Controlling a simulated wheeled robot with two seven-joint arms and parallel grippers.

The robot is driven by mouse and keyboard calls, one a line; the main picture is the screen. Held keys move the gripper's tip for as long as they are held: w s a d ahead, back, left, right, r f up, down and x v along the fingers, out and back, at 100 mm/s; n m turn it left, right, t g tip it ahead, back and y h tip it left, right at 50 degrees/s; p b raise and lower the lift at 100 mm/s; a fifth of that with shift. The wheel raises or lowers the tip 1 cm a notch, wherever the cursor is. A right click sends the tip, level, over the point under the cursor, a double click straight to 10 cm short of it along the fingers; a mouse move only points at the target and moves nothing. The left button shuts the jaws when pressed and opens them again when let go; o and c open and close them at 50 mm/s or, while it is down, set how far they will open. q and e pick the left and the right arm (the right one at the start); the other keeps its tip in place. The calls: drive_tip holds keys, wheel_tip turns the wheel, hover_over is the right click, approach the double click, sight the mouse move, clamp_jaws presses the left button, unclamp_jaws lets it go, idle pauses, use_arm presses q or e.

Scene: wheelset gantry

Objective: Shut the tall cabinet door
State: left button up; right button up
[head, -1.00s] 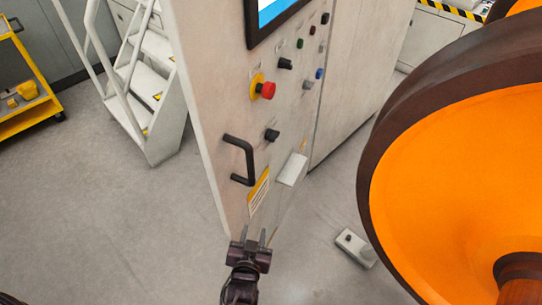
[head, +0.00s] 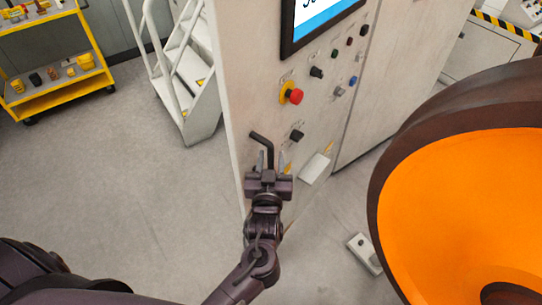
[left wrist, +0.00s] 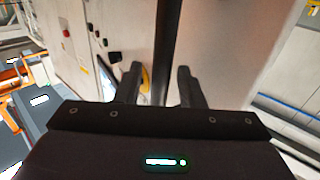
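The tall cabinet door (head: 260,85) is a pale panel with a screen, knobs, a red emergency button and a black bar handle (head: 262,139). The door's free edge is on the left; I cannot tell how far it stands open. My left gripper (head: 272,163) is at the handle, its fingers pointing up the door. In the left wrist view, the dark handle bar (left wrist: 164,45) runs between the two spread fingers (left wrist: 159,88), with visible gaps on both sides. The gripper hides the handle's lower part. My right gripper is out of view.
A large orange and brown wheel (head: 460,200) fills the right side. White steps (head: 190,85) and a yellow cart (head: 65,90) stand at the left. A small grey box (head: 364,252) lies on the floor near the wheel. Floor left of the door is clear.

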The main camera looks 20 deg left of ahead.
use_arm(q)
drive_tip(key=shift+w+a, duration=0.1)
drive_tip(key=shift+w, duration=0.05)
clamp_jaws()
